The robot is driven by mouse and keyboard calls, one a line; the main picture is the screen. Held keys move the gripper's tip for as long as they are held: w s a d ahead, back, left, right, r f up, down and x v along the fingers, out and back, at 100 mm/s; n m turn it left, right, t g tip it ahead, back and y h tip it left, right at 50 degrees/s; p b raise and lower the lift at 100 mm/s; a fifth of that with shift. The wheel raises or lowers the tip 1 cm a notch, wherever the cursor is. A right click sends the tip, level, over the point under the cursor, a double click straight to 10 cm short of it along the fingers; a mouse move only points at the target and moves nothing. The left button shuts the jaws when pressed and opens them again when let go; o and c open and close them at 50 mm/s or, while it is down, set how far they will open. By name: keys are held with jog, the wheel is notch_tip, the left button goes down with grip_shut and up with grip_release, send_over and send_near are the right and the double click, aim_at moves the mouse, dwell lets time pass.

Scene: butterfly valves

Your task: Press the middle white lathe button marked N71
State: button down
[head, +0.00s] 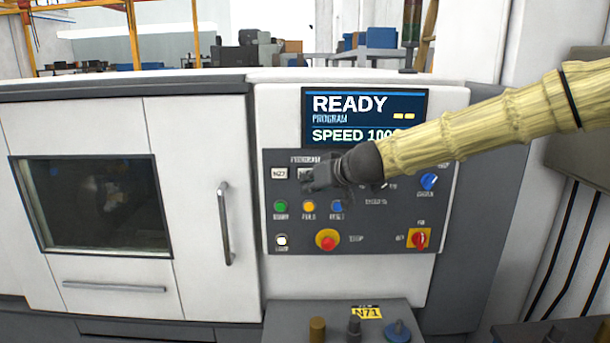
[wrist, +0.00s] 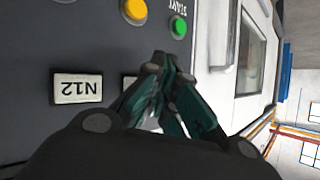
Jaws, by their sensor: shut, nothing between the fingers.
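The dark control panel (head: 350,222) on the lathe carries a row of white buttons under its screen. The left white button (head: 279,173) is clear in the head view; its label is too small to read surely. The middle white button (head: 304,172) is partly covered by my gripper (head: 309,180), and its marking is unreadable. In the wrist view its edge (wrist: 129,82) shows behind my shut fingertips (wrist: 160,62). The right white button, marked N12 (wrist: 78,88), appears upside down there and is hidden in the head view. I cannot tell whether the fingertips touch the panel.
Below the white buttons are green (head: 280,206), yellow (head: 308,206) and blue (head: 337,207) buttons, then a red stop knob (head: 327,239). The screen (head: 366,116) reads READY. A yellow N71 tag (head: 366,312) sits on a grey ledge below. A door handle (head: 224,222) is left.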

jog(key=shift+w, duration=0.15)
jog(key=shift+w, duration=0.3)
jog(key=shift+w+p, duration=0.35)
jog(key=shift+w, duration=0.05)
dwell(1.1)
jog(key=shift+s, duration=0.2)
jog(key=shift+s+b, duration=0.3)
jog(key=shift+s, duration=0.4)
jog(key=s+b, duration=0.1)
jog(key=s, duration=0.4)
dwell(0.6)
dwell(0.6)
